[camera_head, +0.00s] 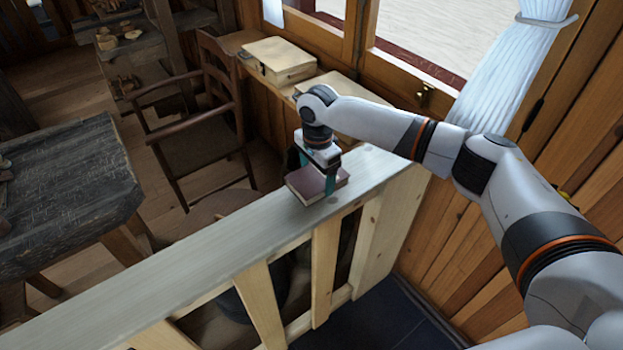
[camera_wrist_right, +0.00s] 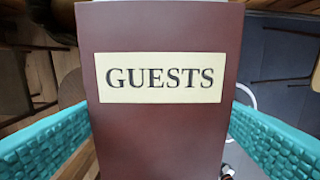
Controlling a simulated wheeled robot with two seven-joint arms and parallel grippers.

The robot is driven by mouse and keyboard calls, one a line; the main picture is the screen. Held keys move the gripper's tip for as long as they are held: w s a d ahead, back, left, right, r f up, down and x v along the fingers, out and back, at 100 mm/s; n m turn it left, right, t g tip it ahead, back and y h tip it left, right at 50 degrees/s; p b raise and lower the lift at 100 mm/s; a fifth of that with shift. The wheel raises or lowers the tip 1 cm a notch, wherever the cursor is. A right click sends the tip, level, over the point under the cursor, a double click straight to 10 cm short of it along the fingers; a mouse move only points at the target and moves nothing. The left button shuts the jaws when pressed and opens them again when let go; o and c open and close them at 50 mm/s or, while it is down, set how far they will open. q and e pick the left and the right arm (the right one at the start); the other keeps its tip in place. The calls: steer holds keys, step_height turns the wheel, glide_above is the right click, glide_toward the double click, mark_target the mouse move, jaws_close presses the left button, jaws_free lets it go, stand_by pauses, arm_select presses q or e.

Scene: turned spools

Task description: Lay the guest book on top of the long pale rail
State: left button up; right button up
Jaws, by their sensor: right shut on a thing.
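The guest book (camera_head: 306,184) is a dark red-brown book with pale page edges, held flat over the long pale rail (camera_head: 190,262), towards its far right end. Whether it touches the rail's top or hangs slightly above it, I cannot tell. My right gripper (camera_head: 319,175) points down and is shut on the book, with a teal finger on either side. In the right wrist view the book's cover (camera_wrist_right: 160,135) fills the middle, with a cream "GUESTS" label facing the camera between the teal fingers. My left gripper is not in view.
The rail tops a slatted wooden barrier. Behind it are a wooden armchair (camera_head: 200,140) and a dark rough table (camera_head: 65,195). A pale box (camera_head: 279,60) sits on the ledge below the window. A white curtain (camera_head: 510,75) hangs at right. The rail's top is clear left of the book.

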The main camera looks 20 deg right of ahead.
mark_target(317, 176)
step_height(317, 176, down, 2)
steer(key=shift+f, duration=0.55)
steer(key=o, duration=1.1)
steer(key=shift+f, duration=0.1)
steer(key=shift+c, duration=0.2)
step_height(317, 176, up, 12)
steer(key=shift+r+b, duration=0.15)
steer(key=shift+b, duration=1)
